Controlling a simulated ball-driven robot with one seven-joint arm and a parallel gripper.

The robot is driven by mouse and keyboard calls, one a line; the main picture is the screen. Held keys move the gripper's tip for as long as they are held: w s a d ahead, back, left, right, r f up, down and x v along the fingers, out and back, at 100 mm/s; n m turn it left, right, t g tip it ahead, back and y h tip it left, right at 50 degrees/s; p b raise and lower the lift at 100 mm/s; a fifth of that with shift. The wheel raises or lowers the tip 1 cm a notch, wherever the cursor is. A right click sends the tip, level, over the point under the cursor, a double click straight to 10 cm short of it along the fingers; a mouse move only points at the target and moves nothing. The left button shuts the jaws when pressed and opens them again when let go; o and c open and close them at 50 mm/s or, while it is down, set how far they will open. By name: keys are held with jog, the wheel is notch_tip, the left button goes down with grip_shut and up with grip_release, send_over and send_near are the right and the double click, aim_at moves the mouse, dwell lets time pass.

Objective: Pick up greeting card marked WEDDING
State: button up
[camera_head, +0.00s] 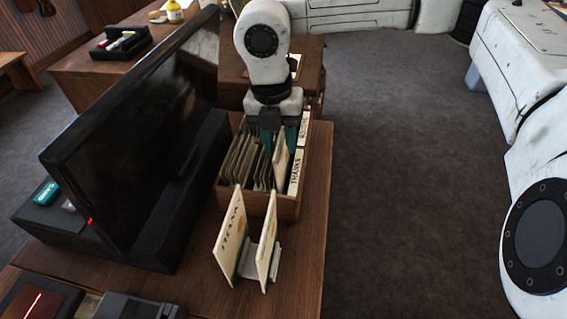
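A wooden box (286,209) on the counter holds a row of upright cards. A cream card marked THANKS (295,172) stands at its right side. Behind it stands another card (304,130) with lettering too small to read. A cream card (281,160) with an orange mark stands just left of the THANKS card. My gripper (279,142) points down into the back right of the box, its teal fingers on either side of the space above this card. Whether they touch it is unclear. I cannot make out the word WEDDING anywhere.
Two cards, one lettered (230,238) and one (267,242) beside it, stand in a small white holder (248,262) in front of the box. A large black screen (135,130) rises close on the left. Open carpeted floor lies to the right.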

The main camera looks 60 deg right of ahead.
grip_shut()
jog(key=shift+r, duration=0.1)
dwell(0.6)
